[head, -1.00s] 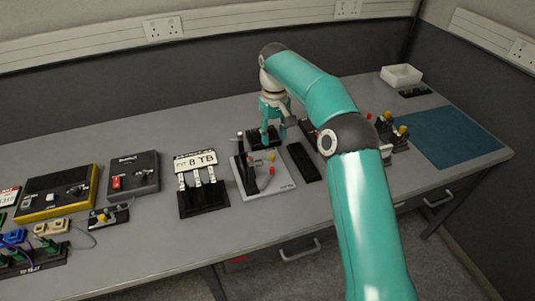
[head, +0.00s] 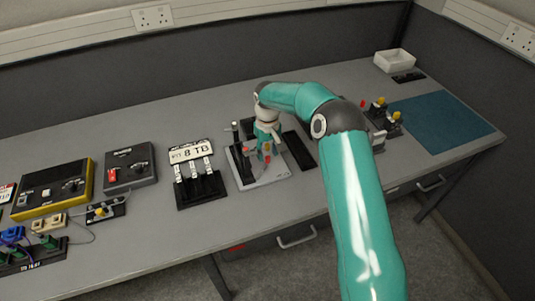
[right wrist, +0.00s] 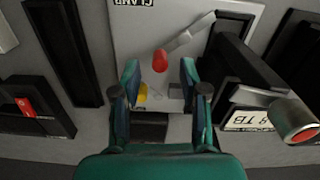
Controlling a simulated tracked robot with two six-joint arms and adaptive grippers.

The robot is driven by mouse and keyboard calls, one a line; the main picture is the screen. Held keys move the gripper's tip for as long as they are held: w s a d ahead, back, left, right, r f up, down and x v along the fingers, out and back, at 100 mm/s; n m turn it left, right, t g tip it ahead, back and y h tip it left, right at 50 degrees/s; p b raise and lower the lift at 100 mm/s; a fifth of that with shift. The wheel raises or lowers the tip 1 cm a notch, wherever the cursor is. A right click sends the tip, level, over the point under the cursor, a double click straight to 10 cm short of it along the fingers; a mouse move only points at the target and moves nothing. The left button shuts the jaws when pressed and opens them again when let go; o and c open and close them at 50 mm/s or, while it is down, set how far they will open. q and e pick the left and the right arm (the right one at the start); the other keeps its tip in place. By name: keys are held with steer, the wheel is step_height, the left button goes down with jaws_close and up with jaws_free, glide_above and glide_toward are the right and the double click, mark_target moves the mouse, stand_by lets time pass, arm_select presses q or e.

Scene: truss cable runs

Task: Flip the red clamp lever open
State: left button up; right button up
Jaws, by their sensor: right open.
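The clamp station is a pale plate (head: 268,179) on the bench in the head view; its label reads "CLAMP", upside down in the right wrist view. A grey lever (right wrist: 193,33) with a red tip (right wrist: 160,60) lies across the plate there. My right gripper (right wrist: 160,78) is open and points down over the plate, its fingers on either side of the red tip, with nothing held. In the head view the right gripper (head: 266,153) partly covers the clamp. A yellow knob (right wrist: 141,95) shows beside the left finger. My left gripper is not in view.
A black bar with a red-ended metal cylinder (right wrist: 298,122) stands close to the right finger in the wrist view. A black rack with tags (head: 200,188) is left of the plate. A dark strip (head: 299,150) lies to its right. A blue mat (head: 440,122) is farther right.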

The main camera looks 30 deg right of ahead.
steer(key=shift+f, duration=1.1)
jaws_close()
steer(key=shift+w+n, duration=0.1)
steer(key=shift+n, duration=0.2)
steer(key=n, duration=0.1)
steer(key=n+b, duration=0.1)
steer(key=shift+w+a+n, duration=0.25)
steer(key=shift+w+n, duration=0.05)
steer(key=n, duration=0.3)
steer(key=a+n+b, duration=0.1)
steer(key=shift+w+r+n, duration=0.1)
steer(key=shift+w+n, duration=0.2)
steer(key=shift+w, duration=0.1)
